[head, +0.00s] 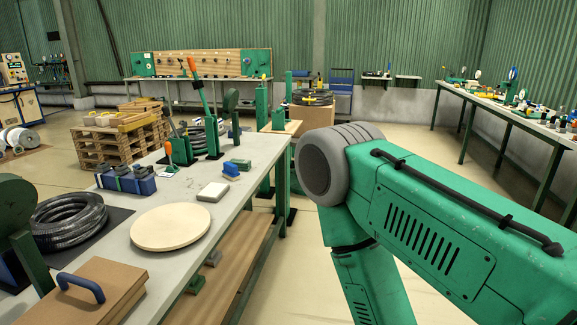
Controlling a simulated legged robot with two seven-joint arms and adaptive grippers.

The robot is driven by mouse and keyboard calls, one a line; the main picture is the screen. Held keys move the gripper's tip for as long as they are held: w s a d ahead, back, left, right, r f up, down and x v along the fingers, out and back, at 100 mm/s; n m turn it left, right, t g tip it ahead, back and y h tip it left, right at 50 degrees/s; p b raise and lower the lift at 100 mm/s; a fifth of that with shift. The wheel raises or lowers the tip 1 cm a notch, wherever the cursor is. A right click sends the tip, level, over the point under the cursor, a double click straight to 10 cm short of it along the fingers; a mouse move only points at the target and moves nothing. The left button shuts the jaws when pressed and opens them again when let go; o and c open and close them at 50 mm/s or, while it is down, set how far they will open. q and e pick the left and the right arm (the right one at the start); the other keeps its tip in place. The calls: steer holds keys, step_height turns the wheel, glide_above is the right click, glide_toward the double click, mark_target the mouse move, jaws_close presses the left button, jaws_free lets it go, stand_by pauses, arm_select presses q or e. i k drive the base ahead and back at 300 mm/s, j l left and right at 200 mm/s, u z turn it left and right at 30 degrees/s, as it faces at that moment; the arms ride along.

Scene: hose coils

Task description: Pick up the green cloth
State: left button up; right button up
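I cannot make out a thing that is clearly a green cloth. A small green block-like item (241,163) lies on the workbench (262,150), behind a blue-and-white brush-like item (231,171); I cannot tell whether it is cloth. A pale grey pad (213,192) lies nearer on the same bench. Neither gripper shows. My green right arm fills the right foreground, with its grey joint beside the bench and apart from these items; its lower part runs out of the bottom of the picture.
On the bench are a round pale board (170,228), a black hose coil (68,222), a blue caddy (126,181), and a brown case (95,290) with a blue handle. Upright green tools stand at its far end. Pallets (118,142) stand behind. Open floor lies right of the bench.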

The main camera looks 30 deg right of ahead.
mark_target(243, 165)
steer(key=z, duration=0.6)
steer(key=i+l+u, duration=0.15)
steer(key=i+l, duration=0.65)
steer(key=i+l+u, duration=0.15)
steer(key=i+l, duration=0.7)
